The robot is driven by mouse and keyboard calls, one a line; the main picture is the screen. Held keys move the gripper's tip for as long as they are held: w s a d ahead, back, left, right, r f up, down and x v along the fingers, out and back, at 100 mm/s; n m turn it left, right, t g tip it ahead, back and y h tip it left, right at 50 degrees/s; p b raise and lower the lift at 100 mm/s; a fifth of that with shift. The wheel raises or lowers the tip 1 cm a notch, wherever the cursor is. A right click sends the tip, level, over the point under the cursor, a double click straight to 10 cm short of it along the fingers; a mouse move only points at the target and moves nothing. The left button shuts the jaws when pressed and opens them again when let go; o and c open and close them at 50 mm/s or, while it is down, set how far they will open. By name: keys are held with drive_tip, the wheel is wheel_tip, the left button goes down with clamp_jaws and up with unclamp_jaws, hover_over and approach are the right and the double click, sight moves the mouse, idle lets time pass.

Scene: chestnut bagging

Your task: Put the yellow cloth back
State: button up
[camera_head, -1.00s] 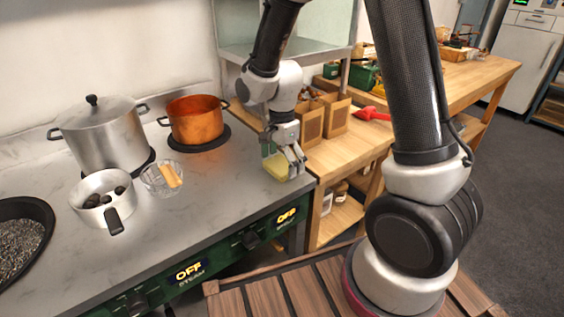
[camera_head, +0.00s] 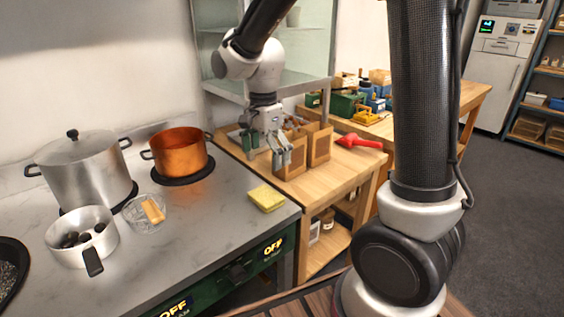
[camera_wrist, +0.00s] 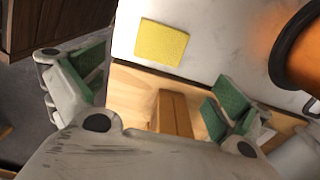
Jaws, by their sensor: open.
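The yellow cloth (camera_head: 266,198) lies flat on the grey marble counter near its right front corner. It also shows in the wrist view (camera_wrist: 161,43), on the pale counter beyond the fingers. My gripper (camera_head: 267,158) is open and empty, raised above the wooden table and up and behind the cloth, apart from it. In the wrist view my gripper (camera_wrist: 150,95) has its green-padded fingers spread wide, with nothing between them touching the pads.
Brown paper bags (camera_head: 291,156) stand on the wooden table below my gripper, with a red scoop (camera_head: 357,142) to their right. A copper pot (camera_head: 178,153), a lidded steel pot (camera_head: 84,171), a saucepan (camera_head: 80,236) and a glass bowl (camera_head: 143,214) stand on the counter. Counter around the cloth is clear.

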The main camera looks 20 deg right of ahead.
drive_tip(key=s+d+r+n+t, duration=0.2)
drive_tip(key=s+d+r+n, duration=0.3)
drive_tip(key=s+d+n, duration=0.2)
drive_tip(key=s+d+r+n+t, duration=0.2)
drive_tip(key=s+d+r+n, duration=0.4)
drive_tip(key=s, duration=0.6)
drive_tip(key=shift+s+d+n, duration=0.2)
drive_tip(key=shift+d+n, duration=0.3)
drive_tip(key=shift+d, duration=0.25)
